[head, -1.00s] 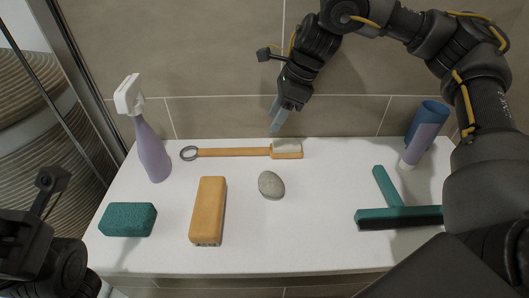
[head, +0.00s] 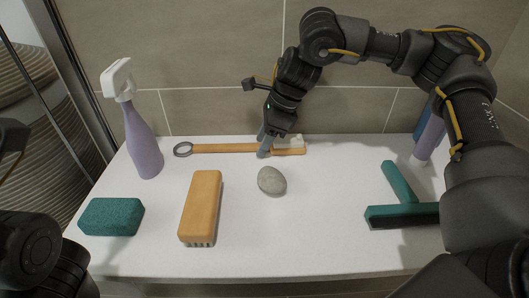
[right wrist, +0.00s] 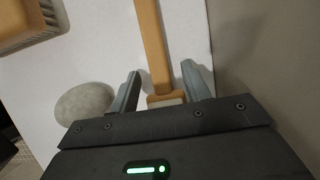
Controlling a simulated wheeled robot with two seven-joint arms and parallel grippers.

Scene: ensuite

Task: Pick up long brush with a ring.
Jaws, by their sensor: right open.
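The long brush (head: 225,148) lies at the back of the white counter. It has an orange wooden handle, a dark ring (head: 183,149) at its left end and a pale bristle head at its right end. My right gripper (head: 264,150) is lowered over it near the head. In the right wrist view the open fingers (right wrist: 158,90) stand on either side of the brush handle (right wrist: 150,45), not closed on it. The bristle head is partly hidden by the gripper. My left arm shows at the left edge of the head view, but its fingers are not seen.
A grey stone (head: 271,181) lies just in front of the brush. A spray bottle (head: 142,135), a green sponge (head: 111,217), a wooden block brush (head: 201,207), a teal squeegee (head: 402,205) and a purple bottle (head: 428,138) stand or lie around. A tiled wall (head: 210,60) is close behind.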

